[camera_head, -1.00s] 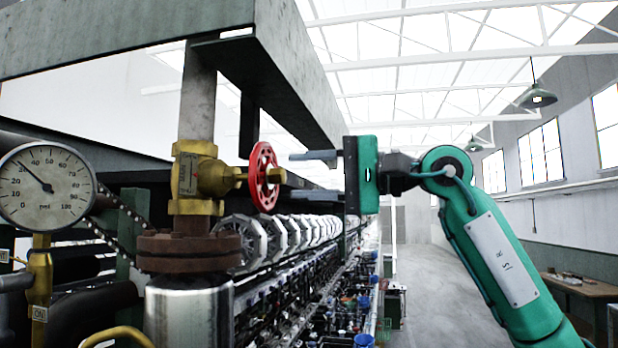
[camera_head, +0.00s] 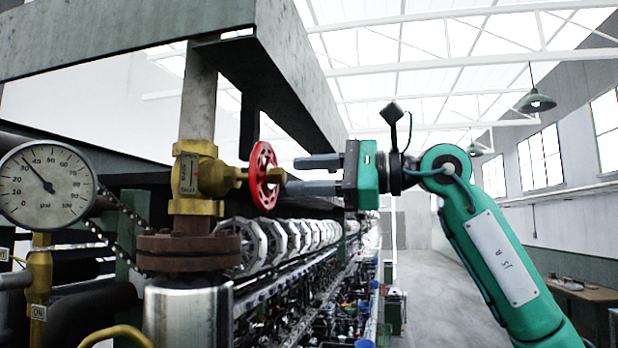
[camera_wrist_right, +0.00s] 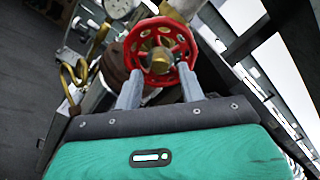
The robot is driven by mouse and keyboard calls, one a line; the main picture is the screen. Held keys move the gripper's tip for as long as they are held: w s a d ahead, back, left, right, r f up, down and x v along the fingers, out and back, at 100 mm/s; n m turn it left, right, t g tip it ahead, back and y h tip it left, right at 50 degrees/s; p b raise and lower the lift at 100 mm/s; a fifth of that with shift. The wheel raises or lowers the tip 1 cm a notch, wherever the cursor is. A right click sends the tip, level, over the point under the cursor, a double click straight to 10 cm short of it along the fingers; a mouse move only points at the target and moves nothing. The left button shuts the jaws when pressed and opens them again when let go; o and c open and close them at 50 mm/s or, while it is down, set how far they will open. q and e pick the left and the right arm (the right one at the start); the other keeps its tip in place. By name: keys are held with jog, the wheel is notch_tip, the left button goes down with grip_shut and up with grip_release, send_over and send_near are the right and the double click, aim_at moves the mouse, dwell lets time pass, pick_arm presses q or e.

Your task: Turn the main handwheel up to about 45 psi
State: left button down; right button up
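The red main handwheel (camera_head: 263,176) sits on the right end of a brass valve (camera_head: 200,178). In the right wrist view the handwheel (camera_wrist_right: 160,45) faces me, with its spokes and hub visible. The round pressure gauge (camera_head: 46,186) at the left has its needle between 30 and 40 psi, at roughly 35. My right gripper (camera_head: 296,176) is to the right of the wheel, its two grey fingers apart and pointing at it. In the wrist view the fingertips (camera_wrist_right: 160,82) appear at the wheel's lower rim; contact cannot be told. My left gripper is not in view.
A thick green beam (camera_head: 130,38) runs overhead. A rusty flange (camera_head: 190,252) and a shiny cylinder (camera_head: 188,315) stand below the valve. A long row of reeling machinery (camera_head: 310,290) runs behind. The floor aisle (camera_head: 440,270) at the right is open.

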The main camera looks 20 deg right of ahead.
jog(key=m, duration=0.5)
jog(key=shift+b, duration=0.35)
jog(key=m, duration=0.5)
jog(key=shift+b, duration=0.35)
jog(key=shift+w+a, duration=0.1)
